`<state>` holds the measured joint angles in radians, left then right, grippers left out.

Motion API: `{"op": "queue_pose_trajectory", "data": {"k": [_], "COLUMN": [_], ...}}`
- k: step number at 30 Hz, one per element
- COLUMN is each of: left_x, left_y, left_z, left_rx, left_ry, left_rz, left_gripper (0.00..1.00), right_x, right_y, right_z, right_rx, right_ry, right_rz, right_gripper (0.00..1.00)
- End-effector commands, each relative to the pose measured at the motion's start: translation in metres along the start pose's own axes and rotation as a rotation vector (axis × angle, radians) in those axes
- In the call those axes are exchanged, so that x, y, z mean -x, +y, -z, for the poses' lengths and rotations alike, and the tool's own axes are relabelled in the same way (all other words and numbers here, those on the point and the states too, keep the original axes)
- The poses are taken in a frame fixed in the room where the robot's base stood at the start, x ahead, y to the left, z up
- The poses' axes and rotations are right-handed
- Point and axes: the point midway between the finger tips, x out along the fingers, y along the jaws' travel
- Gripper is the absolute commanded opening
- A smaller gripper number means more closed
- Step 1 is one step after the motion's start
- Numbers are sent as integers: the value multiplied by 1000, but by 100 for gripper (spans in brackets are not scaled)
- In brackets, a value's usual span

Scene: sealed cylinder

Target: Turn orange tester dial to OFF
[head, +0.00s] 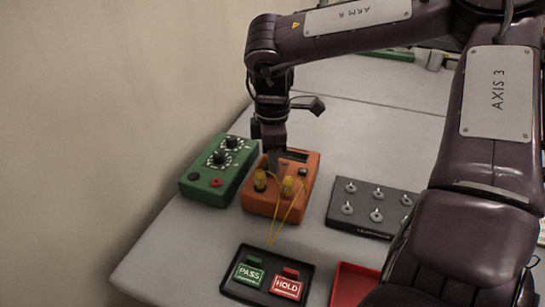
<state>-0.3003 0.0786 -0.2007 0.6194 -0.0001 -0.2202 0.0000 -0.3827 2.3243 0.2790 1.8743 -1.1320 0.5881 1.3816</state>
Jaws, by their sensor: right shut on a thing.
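The orange tester (300,166) lies on the grey table, with a dark display strip along its top edge. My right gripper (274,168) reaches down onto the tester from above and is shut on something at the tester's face. The gripper hides what it holds, so the dial and its setting cannot be seen. My left gripper is not in view.
A green box (210,190) with two dials stands close at the tester's left. A dark panel with several knobs (340,218) lies to the right. A black tray (240,290) with PASS and HOLD tags and a red tray (345,285) are in front.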

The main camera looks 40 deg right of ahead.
Motion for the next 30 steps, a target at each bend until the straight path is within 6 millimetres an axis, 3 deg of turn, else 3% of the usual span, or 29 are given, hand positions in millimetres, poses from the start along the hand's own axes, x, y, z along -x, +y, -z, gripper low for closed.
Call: {"op": "queue_pose_trajectory", "data": {"k": [9, 23, 24, 28, 30], "left_x": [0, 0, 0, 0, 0], "left_y": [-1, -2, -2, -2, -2], "left_z": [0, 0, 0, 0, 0], "left_rx": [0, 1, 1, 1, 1], "left_ry": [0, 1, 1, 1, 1], "left_rz": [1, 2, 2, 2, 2], "left_gripper": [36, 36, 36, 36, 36], "right_x": [2, 2, 2, 2, 1], "right_y": [1, 2, 2, 1, 1], "right_z": [0, 1, 1, 1, 0], "right_rx": [99, 112, 112, 112, 112], "right_ry": [1, 3, 3, 2, 2], "right_rz": [-6, -7, -7, -5, -4], "right_gripper": [2, 2, 29, 46, 47]}}
